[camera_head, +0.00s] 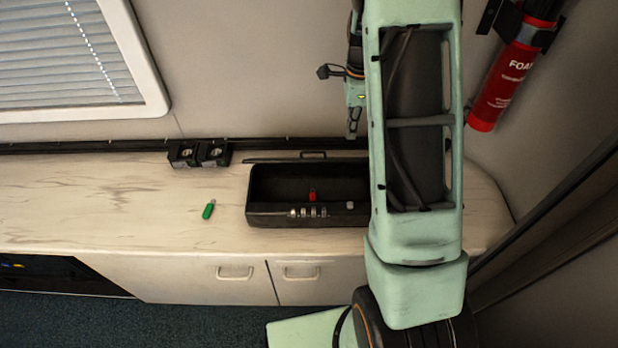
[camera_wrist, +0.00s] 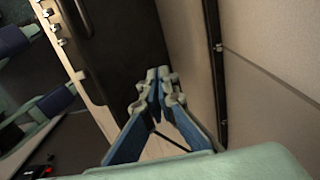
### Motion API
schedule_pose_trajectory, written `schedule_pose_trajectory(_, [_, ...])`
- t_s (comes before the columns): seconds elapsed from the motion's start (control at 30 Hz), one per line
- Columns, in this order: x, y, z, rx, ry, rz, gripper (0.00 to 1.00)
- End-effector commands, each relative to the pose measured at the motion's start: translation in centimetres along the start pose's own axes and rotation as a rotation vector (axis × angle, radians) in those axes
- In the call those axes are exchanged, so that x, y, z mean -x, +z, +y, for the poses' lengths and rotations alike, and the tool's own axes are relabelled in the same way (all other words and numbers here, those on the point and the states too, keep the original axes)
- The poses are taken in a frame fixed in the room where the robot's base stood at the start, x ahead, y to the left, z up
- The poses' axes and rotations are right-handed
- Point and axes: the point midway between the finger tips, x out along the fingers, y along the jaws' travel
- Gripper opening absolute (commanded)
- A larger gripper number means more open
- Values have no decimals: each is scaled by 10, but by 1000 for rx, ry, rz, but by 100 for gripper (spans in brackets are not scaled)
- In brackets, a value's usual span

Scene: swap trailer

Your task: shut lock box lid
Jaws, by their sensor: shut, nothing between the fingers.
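The black lock box (camera_head: 262,215) stands on the counter against the back wall, partly hidden by my arm on its right. Its lid (camera_head: 285,160) is open and stands up at the back edge, seen nearly edge-on, with a handle on top. Inside are a red item (camera_head: 312,195) and a small grey item. My gripper (camera_wrist: 158,72) is shut and empty. In the wrist view its fingertips are over or near the dark lock box (camera_wrist: 105,40), close to the back wall; I cannot tell whether they touch it.
A green USB-like stick (camera_head: 208,209) lies on the counter (camera_head: 100,205) left of the box. A red extinguisher (camera_head: 505,80) hangs on the right wall. The counter's left part is clear.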

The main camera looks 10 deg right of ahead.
Motion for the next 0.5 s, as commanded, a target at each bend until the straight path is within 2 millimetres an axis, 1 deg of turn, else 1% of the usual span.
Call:
schedule_pose_trajectory(0.17, [12,0,0,0,0,0,0])
schedule_pose_trajectory(0.5, [47,1,0,1,0,0,0])
